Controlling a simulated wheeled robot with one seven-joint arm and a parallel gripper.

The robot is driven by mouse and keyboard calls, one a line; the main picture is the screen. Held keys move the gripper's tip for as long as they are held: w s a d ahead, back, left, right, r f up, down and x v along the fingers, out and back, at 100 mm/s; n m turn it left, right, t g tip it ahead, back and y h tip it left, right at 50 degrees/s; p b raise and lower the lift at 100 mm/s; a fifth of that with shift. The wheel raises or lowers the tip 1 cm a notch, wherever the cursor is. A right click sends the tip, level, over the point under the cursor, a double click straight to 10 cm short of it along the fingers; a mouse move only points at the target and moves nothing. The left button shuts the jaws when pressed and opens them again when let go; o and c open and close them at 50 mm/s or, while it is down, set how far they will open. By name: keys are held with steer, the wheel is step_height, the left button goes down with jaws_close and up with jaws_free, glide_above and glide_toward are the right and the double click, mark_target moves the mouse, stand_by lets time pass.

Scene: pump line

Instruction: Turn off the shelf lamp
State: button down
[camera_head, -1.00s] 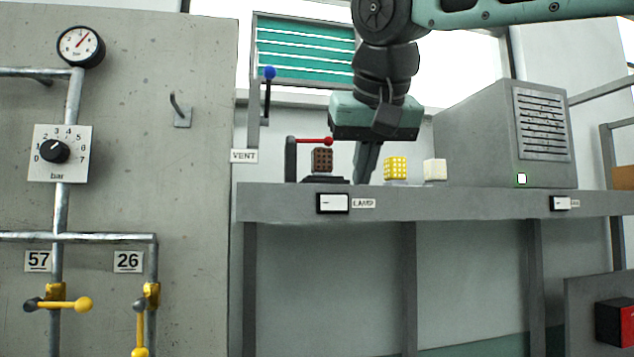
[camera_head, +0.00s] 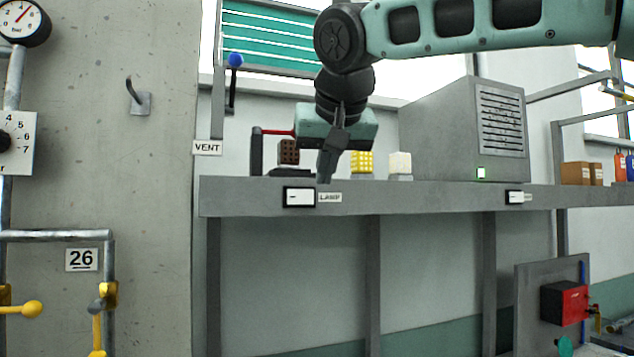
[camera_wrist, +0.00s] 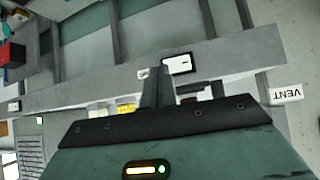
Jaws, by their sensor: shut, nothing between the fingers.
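The lamp switch (camera_head: 299,197) is a white rocker in a black frame on the front edge of the grey shelf (camera_head: 430,196). The LAMP label (camera_head: 330,197) is just right of it. In the wrist view the switch (camera_wrist: 177,63) lies just beyond and right of the fingertips, beside the LAMP label (camera_wrist: 144,73). My gripper (camera_head: 325,178) is shut and empty, its fingers pointing down just above and right of the switch. A gap to the switch seems to remain, but its depth is hard to judge. I cannot make out a lamp.
A red-handled lever (camera_head: 256,150), a brown block (camera_head: 289,152), a yellow block (camera_head: 362,162) and a white block (camera_head: 400,163) stand on the shelf behind my gripper. A grey vented box (camera_head: 470,130) stands further right, above a second switch (camera_head: 515,197). Space before the shelf is clear.

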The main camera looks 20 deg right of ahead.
mark_target(309, 203)
steer(key=shift+w+d+f+p, duration=0.15)
steer(key=shift+w+f+p, duration=0.35)
steer(key=shift+w, duration=0.6)
steer(key=shift+w+d+f+p, duration=0.15)
steer(key=shift+w+f+p, duration=0.3)
steer(key=shift+w, duration=0.7)
steer(key=shift+w+d+f+p, duration=0.15)
steer(key=shift+w+f+p, duration=0.15)
steer(key=shift+w+p, duration=0.6)
steer(key=shift+w+b, duration=0.2)
steer(key=shift+b, duration=0.1)
steer(key=shift+w+d, duration=0.15)
steer(key=shift+w, duration=0.2)
steer(key=shift+s+a+b, duration=0.4)
steer(key=shift+a, duration=0.3)
